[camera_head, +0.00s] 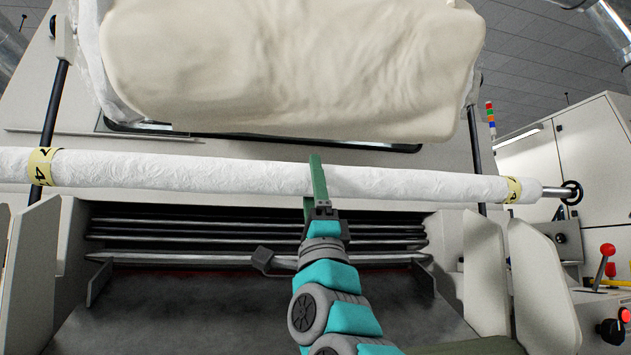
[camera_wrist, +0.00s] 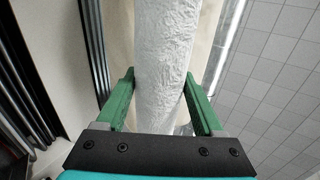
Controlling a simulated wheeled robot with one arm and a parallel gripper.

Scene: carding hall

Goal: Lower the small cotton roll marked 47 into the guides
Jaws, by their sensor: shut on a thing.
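The small cotton roll (camera_head: 240,174) is a long thin white roll lying nearly level across the head view. Yellow bands with dark marks sit near both ends; a 4 shows on the left band, partly cut by the roll's curve. A metal shaft end sticks out on the right. My gripper (camera_head: 316,182) is shut on the roll near its middle, with green fingers. In the wrist view the roll (camera_wrist: 165,60) passes between the two fingers (camera_wrist: 157,103). The pale guide plates (camera_head: 484,270) stand below the roll at the right, with others (camera_head: 35,255) at the left.
A large cream cotton roll (camera_head: 290,65) hangs above and behind the small roll. Dark upright rods (camera_head: 53,110) stand at both sides. Metal bars (camera_head: 200,259) cross the dark opening below. Red-knobbed levers (camera_head: 607,250) are at the right.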

